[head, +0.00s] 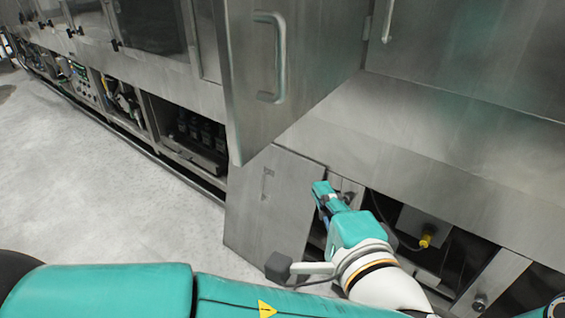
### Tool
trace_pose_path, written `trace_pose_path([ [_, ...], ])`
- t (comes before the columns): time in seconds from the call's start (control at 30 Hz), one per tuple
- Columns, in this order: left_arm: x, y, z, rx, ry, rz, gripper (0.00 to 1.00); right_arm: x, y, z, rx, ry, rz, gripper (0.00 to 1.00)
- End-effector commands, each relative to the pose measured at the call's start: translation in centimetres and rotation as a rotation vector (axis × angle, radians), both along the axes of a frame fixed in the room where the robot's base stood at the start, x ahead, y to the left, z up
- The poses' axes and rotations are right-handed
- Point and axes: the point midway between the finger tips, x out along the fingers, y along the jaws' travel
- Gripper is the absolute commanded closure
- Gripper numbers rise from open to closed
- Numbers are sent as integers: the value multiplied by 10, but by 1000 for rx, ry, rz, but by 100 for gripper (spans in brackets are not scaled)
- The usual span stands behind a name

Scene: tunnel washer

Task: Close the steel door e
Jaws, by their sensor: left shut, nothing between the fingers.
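A large upper steel door (295,95) with a bar handle (270,58) stands swung out from the washer's front. Below it a smaller flat steel door (268,210) with a small recessed handle also stands out from the frame, beside an open lower compartment. No letter shows on either door, so I cannot tell which is e. My left gripper (322,190) is shut and empty, just right of the smaller door's upper right edge. I cannot tell whether it touches that door. My right gripper is not in view.
The open lower compartment (455,255) holds a yellow fitting (427,237), a cable and steel brackets. Further open bays with machinery (190,135) run along the base to the left. The pale floor (90,190) at left is clear.

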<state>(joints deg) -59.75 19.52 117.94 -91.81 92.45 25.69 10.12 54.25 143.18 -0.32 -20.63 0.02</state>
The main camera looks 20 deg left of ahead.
Motion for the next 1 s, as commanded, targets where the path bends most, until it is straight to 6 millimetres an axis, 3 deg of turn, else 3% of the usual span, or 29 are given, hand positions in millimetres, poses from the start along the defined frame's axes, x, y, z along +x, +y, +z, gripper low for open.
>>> trace_pose_path([
  [0.1,-12,-3,30,-6,-122,1,100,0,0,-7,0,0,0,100],
  [0.2,-10,0,39,-7,-152,5,100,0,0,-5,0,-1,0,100],
  [0.37,7,11,40,-5,-150,9,100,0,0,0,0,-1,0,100],
  [0.73,71,48,40,-5,-146,11,100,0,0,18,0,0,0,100],
  [1.0,80,80,39,-5,-147,7,100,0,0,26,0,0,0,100],
])
